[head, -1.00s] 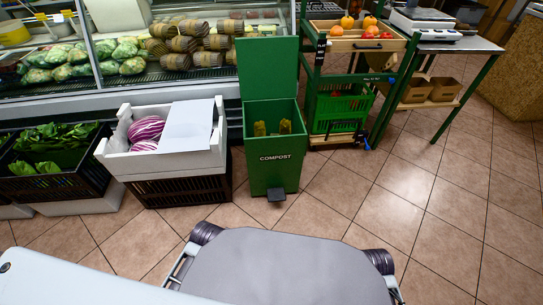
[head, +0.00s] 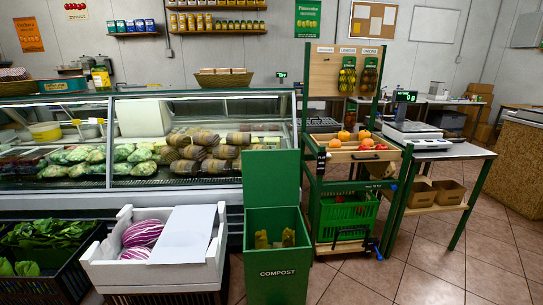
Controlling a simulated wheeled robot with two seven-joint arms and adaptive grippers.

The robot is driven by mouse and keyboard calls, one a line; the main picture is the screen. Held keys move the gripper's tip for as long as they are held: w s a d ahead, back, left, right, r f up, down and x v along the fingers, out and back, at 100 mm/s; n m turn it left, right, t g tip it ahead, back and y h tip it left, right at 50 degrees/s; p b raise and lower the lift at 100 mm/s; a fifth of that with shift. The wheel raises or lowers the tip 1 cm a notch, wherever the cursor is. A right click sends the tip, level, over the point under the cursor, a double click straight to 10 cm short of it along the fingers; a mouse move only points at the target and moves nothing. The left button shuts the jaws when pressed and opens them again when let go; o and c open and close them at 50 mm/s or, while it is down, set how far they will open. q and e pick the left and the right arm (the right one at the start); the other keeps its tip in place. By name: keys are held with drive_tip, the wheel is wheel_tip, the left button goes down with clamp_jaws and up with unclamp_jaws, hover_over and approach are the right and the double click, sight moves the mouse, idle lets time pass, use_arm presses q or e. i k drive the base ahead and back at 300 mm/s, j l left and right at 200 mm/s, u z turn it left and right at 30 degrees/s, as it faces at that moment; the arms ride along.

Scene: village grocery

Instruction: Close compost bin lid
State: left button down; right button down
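The green compost bin (head: 278,278) stands on the floor in the lower middle of the head view, with a white COMPOST label on its front. Its green lid (head: 271,178) is open and stands upright at the back of the bin. Yellowish scraps (head: 275,239) show inside the opening. The bin's lower part is cut off by the bottom edge of the picture. Neither of my grippers is in view.
A white crate (head: 98,266) with red-and-white produce stands left of the bin, close to it. A green produce cart (head: 313,210) stands just to the right. A glass display counter (head: 190,197) is behind. Tiled floor (head: 410,280) is clear at the lower right.

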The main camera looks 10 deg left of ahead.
sight(270, 178)
drive_tip(key=i+l+u, duration=0.25)
drive_tip(key=i+l, duration=0.2)
drive_tip(key=i+l+u, duration=0.1)
drive_tip(key=l, duration=0.4)
drive_tip(key=i+l+u, duration=0.1)
drive_tip(key=l, duration=0.45)
drive_tip(key=i+l+u, duration=0.1)
drive_tip(key=l, duration=0.4)
drive_tip(key=i+l+u, duration=0.15)
drive_tip(key=l, duration=0.4)
drive_tip(key=i+l+u, duration=0.2)
drive_tip(key=i+l, duration=0.3)
drive_tip(key=i+l+u, duration=0.15)
drive_tip(key=i, duration=0.2)
drive_tip(key=i+l+u, duration=0.1)
drive_tip(key=i+l, duration=0.2)
drive_tip(key=i, duration=0.1)
